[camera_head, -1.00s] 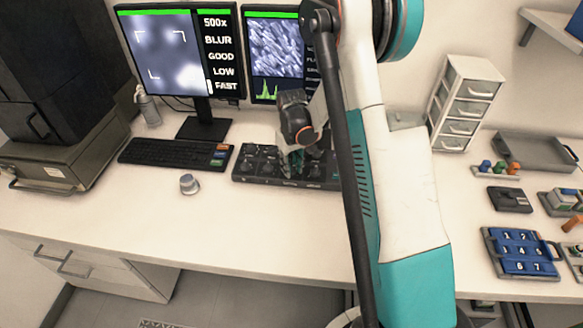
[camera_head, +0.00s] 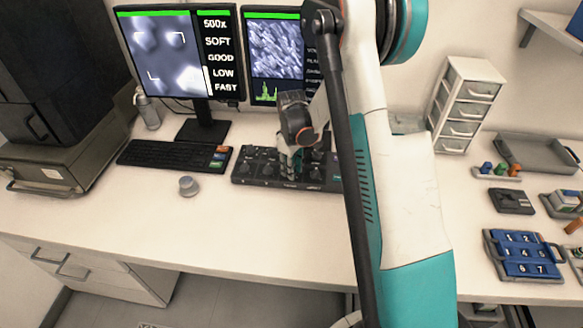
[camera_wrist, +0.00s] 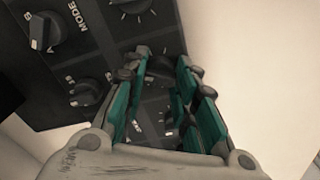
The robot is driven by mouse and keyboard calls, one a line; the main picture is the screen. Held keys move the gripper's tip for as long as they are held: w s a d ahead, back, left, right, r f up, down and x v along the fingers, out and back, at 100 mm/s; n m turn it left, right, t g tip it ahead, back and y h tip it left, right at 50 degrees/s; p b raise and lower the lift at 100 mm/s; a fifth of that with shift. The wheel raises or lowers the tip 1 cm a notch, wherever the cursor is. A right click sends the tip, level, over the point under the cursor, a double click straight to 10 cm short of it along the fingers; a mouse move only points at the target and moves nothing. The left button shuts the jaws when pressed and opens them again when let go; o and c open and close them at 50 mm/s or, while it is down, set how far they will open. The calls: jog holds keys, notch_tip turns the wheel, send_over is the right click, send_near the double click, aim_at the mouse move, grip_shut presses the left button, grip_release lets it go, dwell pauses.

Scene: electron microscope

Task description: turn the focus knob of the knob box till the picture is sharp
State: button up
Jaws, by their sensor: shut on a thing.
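The knob box (camera_head: 247,168) is a dark panel with several knobs on the desk, below the monitors. My gripper (camera_head: 290,172) reaches down onto the middle of it. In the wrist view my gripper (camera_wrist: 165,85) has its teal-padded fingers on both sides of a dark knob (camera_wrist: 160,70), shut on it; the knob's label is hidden. A knob marked MODE (camera_wrist: 42,35) shows beside it. The left monitor (camera_head: 165,55) shows rounded grey shapes with soft edges and reads 500x, SOFT, GOOD, LOW, FAST.
A second monitor (camera_head: 275,50) shows a textured picture and a green graph, partly behind my arm. A keyboard (camera_head: 172,155) lies left of the box, with a small round container (camera_head: 188,186) in front. The front of the desk is clear.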

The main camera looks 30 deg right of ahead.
jog(key=o, duration=1)
jog(key=shift+o, duration=0.2)
notch_tip(320, 180, up, 12)
dwell(1.2)
